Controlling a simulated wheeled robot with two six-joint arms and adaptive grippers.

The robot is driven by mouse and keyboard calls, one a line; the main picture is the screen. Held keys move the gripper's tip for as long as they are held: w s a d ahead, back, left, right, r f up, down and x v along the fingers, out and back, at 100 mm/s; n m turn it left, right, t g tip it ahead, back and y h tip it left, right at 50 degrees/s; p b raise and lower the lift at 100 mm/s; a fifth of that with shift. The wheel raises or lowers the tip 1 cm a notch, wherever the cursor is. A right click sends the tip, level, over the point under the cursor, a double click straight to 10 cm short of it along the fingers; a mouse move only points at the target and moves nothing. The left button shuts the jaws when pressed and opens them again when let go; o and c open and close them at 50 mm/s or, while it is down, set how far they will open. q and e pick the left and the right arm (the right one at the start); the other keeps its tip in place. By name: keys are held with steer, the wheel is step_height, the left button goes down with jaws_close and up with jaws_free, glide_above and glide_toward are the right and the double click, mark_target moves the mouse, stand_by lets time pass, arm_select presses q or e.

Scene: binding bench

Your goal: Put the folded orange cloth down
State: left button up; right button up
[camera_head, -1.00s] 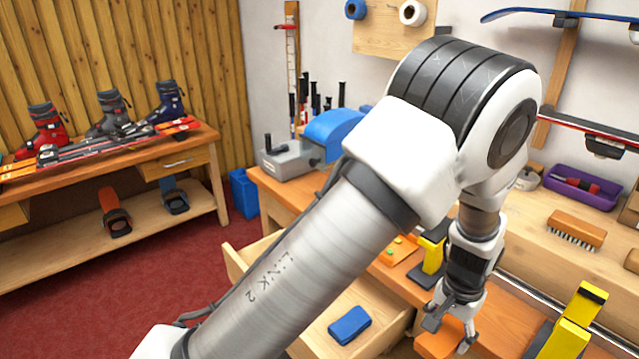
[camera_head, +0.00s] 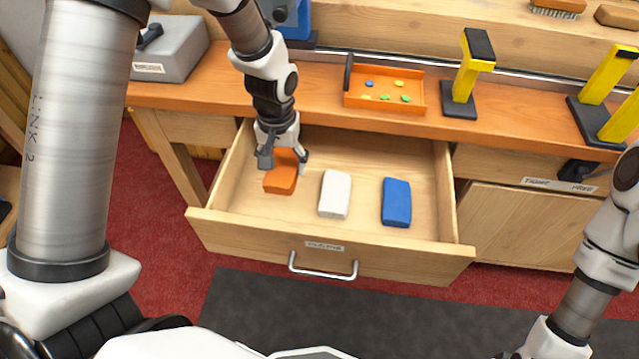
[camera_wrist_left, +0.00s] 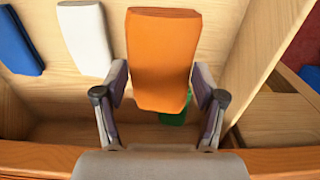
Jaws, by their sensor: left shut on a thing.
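My left gripper (camera_head: 281,160) is shut on the folded orange cloth (camera_head: 280,181), inside the left part of the open drawer (camera_head: 222,222). In the left wrist view the orange cloth (camera_wrist_left: 163,60) sits between the two fingers and looks closer than the drawer floor; its exact height is unclear. A folded white cloth (camera_head: 335,194) lies to its right in the drawer, then a folded blue cloth (camera_head: 397,202). A green piece (camera_wrist_left: 174,116) shows partly behind the orange cloth in the wrist view. Part of my right arm shows at the right edge, its fingers out of sight.
The bench top (camera_head: 320,95) carries an orange tray (camera_head: 384,91) of small coloured pieces, yellow-and-black clamps (camera_head: 467,71) and a grey machine (camera_head: 172,52). The drawer's front wall (camera_head: 330,245) and left wall stand near the gripper. Bare drawer floor shows around the cloths.

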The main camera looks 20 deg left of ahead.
mark_target(284, 167)
arm_select(q)
step_height(284, 167, down, 8)
steer(key=shift+d+r+b, duration=0.15)
steer(key=shift+b, duration=0.35)
steer(key=shift+s, duration=0.1)
steer(key=o, duration=1.1)
step_height(284, 167, up, 12)
steer(key=shift+p, duration=1.1)
